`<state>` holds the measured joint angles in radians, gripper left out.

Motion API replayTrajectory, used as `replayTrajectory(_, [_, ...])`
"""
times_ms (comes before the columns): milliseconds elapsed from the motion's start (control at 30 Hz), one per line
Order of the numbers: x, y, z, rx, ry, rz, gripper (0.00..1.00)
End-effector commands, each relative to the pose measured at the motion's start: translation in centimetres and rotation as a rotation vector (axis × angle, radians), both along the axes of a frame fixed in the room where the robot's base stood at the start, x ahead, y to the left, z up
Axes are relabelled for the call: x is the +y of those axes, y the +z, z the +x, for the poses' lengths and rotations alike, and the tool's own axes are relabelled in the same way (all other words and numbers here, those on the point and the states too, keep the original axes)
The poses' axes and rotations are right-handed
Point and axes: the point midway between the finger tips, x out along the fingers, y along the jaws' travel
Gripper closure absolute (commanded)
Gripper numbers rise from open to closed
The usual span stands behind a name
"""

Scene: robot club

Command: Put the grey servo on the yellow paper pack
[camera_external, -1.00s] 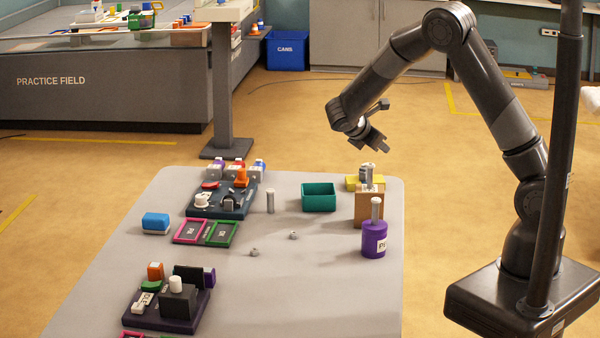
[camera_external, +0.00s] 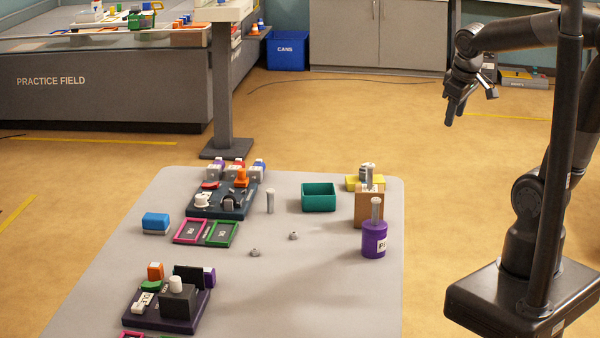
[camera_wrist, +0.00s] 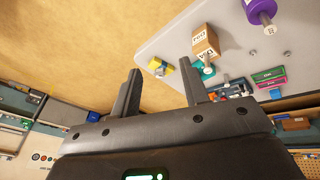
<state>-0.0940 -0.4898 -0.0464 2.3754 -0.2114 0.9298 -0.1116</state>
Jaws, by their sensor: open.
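The yellow paper pack (camera_external: 352,183) lies at the far right of the grey table, partly hidden behind a brown box. It also shows in the wrist view (camera_wrist: 153,62). A small grey piece (camera_wrist: 169,70), seemingly the grey servo, appears to rest on the pack in the wrist view. In the external view a grey shape (camera_external: 366,174) rises there behind the box top; its exact contact is hard to tell. My gripper (camera_external: 471,105) is open and empty, up in the air right of the table and well away from the pack. Its spread fingers show in the wrist view (camera_wrist: 160,67).
The brown box (camera_external: 368,211) stands in front of the pack, with a purple cylinder (camera_external: 374,240) nearer. A teal bin (camera_external: 318,198) is to their left. Small grey parts (camera_external: 293,236) lie mid-table. Dark trays (camera_external: 215,212) with coloured pieces stand left. The table's front right is clear.

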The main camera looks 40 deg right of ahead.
Motion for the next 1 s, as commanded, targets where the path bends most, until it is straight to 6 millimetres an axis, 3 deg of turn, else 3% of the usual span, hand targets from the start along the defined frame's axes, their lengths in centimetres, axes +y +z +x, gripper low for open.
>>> replayTrajectory(100, [0.7, 0.7, -2.7, -0.076, -0.088, 0.098, 0.59])
replayTrajectory(300, [1.8, 1.0, -5.3, -0.151, -0.183, 0.206, 0.59])
replayTrajectory(1000, [2.1, 1.0, -5.8, -0.166, -0.206, 0.234, 0.59])
